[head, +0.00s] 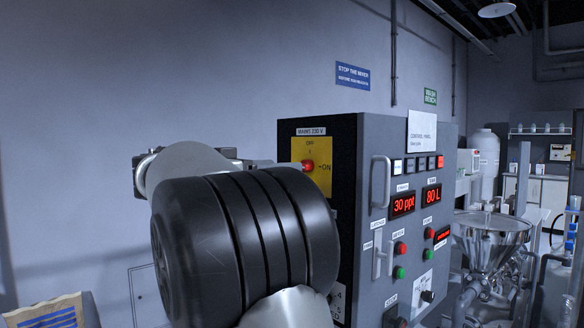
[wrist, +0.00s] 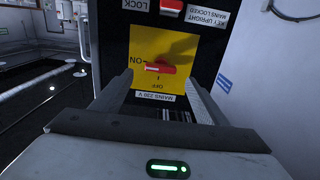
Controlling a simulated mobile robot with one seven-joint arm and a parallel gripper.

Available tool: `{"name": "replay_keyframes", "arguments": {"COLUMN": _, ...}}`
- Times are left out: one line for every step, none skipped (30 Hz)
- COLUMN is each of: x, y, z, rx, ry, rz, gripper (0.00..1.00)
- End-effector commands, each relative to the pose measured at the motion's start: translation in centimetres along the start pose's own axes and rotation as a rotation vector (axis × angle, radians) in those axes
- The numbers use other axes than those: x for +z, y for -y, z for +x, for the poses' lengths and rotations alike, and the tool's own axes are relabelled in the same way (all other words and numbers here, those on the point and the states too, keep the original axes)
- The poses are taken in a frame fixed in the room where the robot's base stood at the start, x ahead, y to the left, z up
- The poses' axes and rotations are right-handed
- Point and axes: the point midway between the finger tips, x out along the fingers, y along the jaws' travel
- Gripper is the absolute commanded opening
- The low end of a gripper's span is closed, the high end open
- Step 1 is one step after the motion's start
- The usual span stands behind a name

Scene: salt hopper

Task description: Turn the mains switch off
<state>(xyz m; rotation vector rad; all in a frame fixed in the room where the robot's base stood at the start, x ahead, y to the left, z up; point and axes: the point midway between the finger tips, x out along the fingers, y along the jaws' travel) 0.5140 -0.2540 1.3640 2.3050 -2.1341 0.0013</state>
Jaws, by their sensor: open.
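The mains switch (head: 308,165) is a red handle on a yellow plate (head: 325,182) on the cabinet's black side. The plate is marked OFF at the top and ON at the right. In the wrist view, which is upside down, the red handle (wrist: 158,69) lies level, along the line to the ON mark. My gripper (wrist: 159,76) is open and faces the plate, with one finger on each side of the handle in the picture. I cannot tell whether the fingertips touch anything. In the head view my arm hides most of the gripper.
The grey control panel (head: 412,180) has red displays, buttons and a door handle. In the wrist view, a second red part (wrist: 172,6) sits by a LOCK label. A steel hopper (head: 492,235) stands at the right.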

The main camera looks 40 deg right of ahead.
Motion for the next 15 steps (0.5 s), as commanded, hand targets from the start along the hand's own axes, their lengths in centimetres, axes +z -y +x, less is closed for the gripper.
{"name": "replay_keyframes", "arguments": {"x": 0.0, "y": -0.1, "z": 1.1, "rx": 0.003, "ry": 0.0, "rz": 0.0, "gripper": 0.67}}
{"name": "replay_keyframes", "arguments": {"x": 0.0, "y": -0.1, "z": 1.7, "rx": 0.004, "ry": 0.0, "rz": 0.0, "gripper": 0.67}}
{"name": "replay_keyframes", "arguments": {"x": 0.0, "y": 0.0, "z": 2.4, "rx": 0.002, "ry": 0.0, "rz": 0.0, "gripper": 0.67}}
{"name": "replay_keyframes", "arguments": {"x": 0.0, "y": -0.1, "z": 2.9, "rx": 0.003, "ry": 0.0, "rz": 0.0, "gripper": 0.67}}
{"name": "replay_keyframes", "arguments": {"x": 0.0, "y": 0.0, "z": 3.3, "rx": 0.002, "ry": 0.0, "rz": 0.0, "gripper": 0.67}}
{"name": "replay_keyframes", "arguments": {"x": 0.0, "y": 0.0, "z": 3.8, "rx": 0.001, "ry": 0.0, "rz": 0.001, "gripper": 0.67}}
{"name": "replay_keyframes", "arguments": {"x": 0.0, "y": 0.0, "z": 4.2, "rx": 0.002, "ry": 0.0, "rz": 0.001, "gripper": 0.67}}
{"name": "replay_keyframes", "arguments": {"x": 0.0, "y": 0.0, "z": 4.5, "rx": 0.002, "ry": 0.001, "rz": 0.0, "gripper": 0.67}}
{"name": "replay_keyframes", "arguments": {"x": 0.0, "y": 0.0, "z": 4.8, "rx": 0.001, "ry": 0.001, "rz": 0.0, "gripper": 0.67}}
{"name": "replay_keyframes", "arguments": {"x": 0.0, "y": 0.0, "z": 5.0, "rx": 0.0, "ry": 0.001, "rz": 0.0, "gripper": 0.67}}
{"name": "replay_keyframes", "arguments": {"x": 0.0, "y": 0.0, "z": 5.2, "rx": 0.0, "ry": 0.001, "rz": 0.0, "gripper": 0.67}}
{"name": "replay_keyframes", "arguments": {"x": 0.0, "y": 0.0, "z": 5.3, "rx": 0.0, "ry": 0.001, "rz": 0.0, "gripper": 0.67}}
{"name": "replay_keyframes", "arguments": {"x": 0.0, "y": 0.0, "z": 5.4, "rx": 0.0, "ry": 0.001, "rz": 0.0, "gripper": 0.67}}
{"name": "replay_keyframes", "arguments": {"x": 0.0, "y": 0.0, "z": 5.5, "rx": 0.0, "ry": 0.001, "rz": 0.0, "gripper": 0.67}}
{"name": "replay_keyframes", "arguments": {"x": 0.0, "y": 0.0, "z": 5.5, "rx": -0.001, "ry": 0.001, "rz": 0.0, "gripper": 0.67}}
